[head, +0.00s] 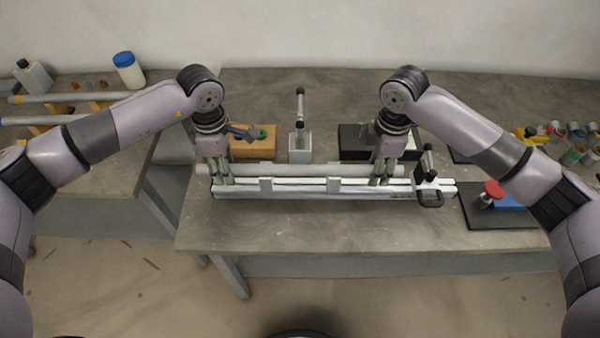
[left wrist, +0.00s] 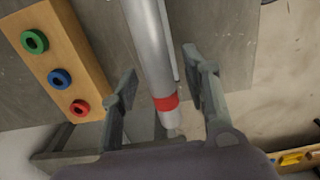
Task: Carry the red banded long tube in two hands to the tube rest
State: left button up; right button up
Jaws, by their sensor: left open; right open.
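The long grey tube (head: 300,170) lies level along a white frame jig (head: 300,190) in the middle of the bench. Its red band (left wrist: 166,103) shows near one end in the left wrist view, where the tube (left wrist: 150,45) passes between the fingers. My left gripper (head: 221,180) is open around the tube near its left end. My right gripper (head: 381,180) is open at the tube near its right end; the exact contact is hidden. On the left table, wooden supports carry long tubes (head: 70,98); I cannot tell whether these are the tube rest.
Behind the jig stand a wooden block (head: 255,148) with coloured rings, a grey clamp block (head: 300,150) and a black box (head: 355,142). A dark mat with a red and blue item (head: 500,196) lies at right. The front of the bench is clear.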

jog(key=shift+r, duration=0.15)
pick_arm(q)
notch_tip(320, 180, up, 12)
pick_arm(e)
notch_tip(320, 180, up, 12)
dwell(0.7)
jog(key=shift+f, duration=0.2)
dwell(0.3)
